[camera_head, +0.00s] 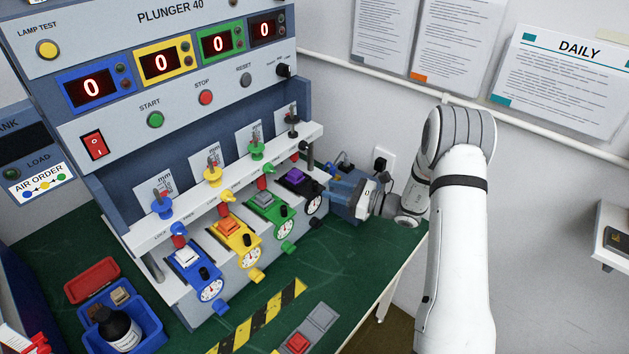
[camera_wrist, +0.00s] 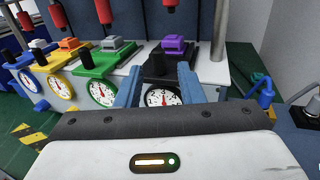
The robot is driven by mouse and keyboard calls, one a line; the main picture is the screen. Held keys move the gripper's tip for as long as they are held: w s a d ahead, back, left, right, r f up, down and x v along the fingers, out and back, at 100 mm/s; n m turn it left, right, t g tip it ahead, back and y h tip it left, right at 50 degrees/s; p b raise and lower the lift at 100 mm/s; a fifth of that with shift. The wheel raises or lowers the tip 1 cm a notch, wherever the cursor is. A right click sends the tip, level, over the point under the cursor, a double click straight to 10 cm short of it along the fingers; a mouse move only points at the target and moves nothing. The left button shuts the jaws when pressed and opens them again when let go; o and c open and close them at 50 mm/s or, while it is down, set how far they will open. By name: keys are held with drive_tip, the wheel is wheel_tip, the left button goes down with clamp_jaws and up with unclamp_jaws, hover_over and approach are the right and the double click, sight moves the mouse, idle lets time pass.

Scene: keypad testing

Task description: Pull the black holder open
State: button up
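The black holder (camera_head: 299,187) is the rightmost of a row of coloured holders and carries a purple block and a round dial. In the wrist view the black holder (camera_wrist: 155,67) stands straight ahead, with its purple block on top and its white dial (camera_wrist: 162,97) in front. My gripper (camera_wrist: 160,84) is open, one blue finger on each side of the dial. Whether the fingers touch the holder I cannot tell. In the head view my gripper (camera_head: 333,188) reaches in from the right, beside the black holder, and partly hides the area around it.
Blue (camera_head: 194,268), yellow (camera_head: 236,240) and green (camera_head: 270,213) holders stand to the left in the row. A white slotted bar (camera_head: 225,190) with plungers runs above them. A wall with a socket (camera_head: 381,164) is close behind my gripper.

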sight(315, 191)
drive_tip(key=p+x, duration=0.1)
drive_tip(key=x, duration=0.5)
drive_tip(key=shift+s+p, duration=0.1)
drive_tip(key=shift+p, duration=0.2)
drive_tip(key=shift+c, duration=0.3)
clamp_jaws()
